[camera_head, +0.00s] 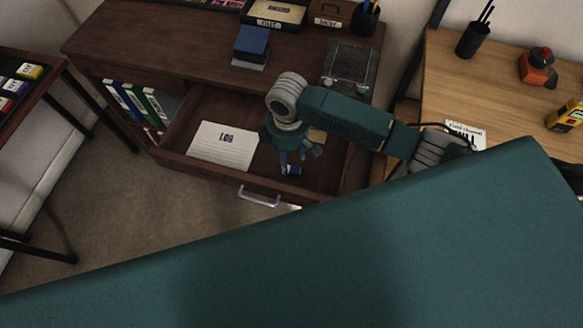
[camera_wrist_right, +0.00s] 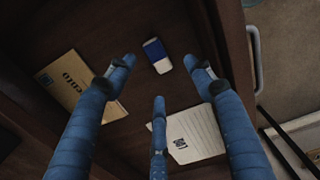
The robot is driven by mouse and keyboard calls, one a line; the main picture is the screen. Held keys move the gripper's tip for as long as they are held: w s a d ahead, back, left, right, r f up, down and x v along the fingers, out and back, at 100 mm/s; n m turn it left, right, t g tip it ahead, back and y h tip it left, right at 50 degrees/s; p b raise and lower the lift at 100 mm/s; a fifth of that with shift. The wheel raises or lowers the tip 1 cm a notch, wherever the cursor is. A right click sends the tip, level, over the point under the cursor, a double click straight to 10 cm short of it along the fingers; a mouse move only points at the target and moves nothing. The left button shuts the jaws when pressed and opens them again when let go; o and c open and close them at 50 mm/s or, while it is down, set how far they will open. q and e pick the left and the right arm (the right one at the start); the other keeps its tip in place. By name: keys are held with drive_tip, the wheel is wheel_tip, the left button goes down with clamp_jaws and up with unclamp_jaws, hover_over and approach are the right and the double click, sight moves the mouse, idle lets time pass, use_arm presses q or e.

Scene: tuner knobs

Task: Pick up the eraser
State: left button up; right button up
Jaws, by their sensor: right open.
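The eraser (camera_wrist_right: 157,56) is a small blue and white block lying flat on the drawer floor. In the head view it shows as a blue and white piece (camera_head: 292,170) near the drawer's front wall. My right gripper (camera_head: 297,158) reaches down into the open drawer beside it. In the right wrist view my right gripper (camera_wrist_right: 159,72) is open, with its blue fingers spread and nothing between them. The eraser appears just beyond the fingertips, between the two upper fingers, and no contact shows. My left gripper is not in view.
The drawer (camera_head: 215,178) also holds a white lined "LOG" sheet (camera_head: 222,146) and a tan card or envelope (camera_wrist_right: 72,82). The drawer walls and metal handle (camera_head: 259,197) lie close by. A wooden desk (camera_head: 500,100) stands at right.

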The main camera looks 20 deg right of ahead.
sight(292, 167)
drive_tip(key=f, duration=0.2)
drive_tip(key=d+f+p, duration=0.1)
drive_tip(key=f, duration=0.1)
drive_tip(key=shift+s+f, duration=0.1)
drive_tip(key=shift+f, duration=0.4)
drive_tip(key=shift+c, duration=0.5)
drive_tip(key=c, duration=0.5)
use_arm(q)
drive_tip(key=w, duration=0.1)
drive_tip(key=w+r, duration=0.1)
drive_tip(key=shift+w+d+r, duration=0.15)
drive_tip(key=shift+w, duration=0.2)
use_arm(e)
drive_tip(key=c, duration=0.5)
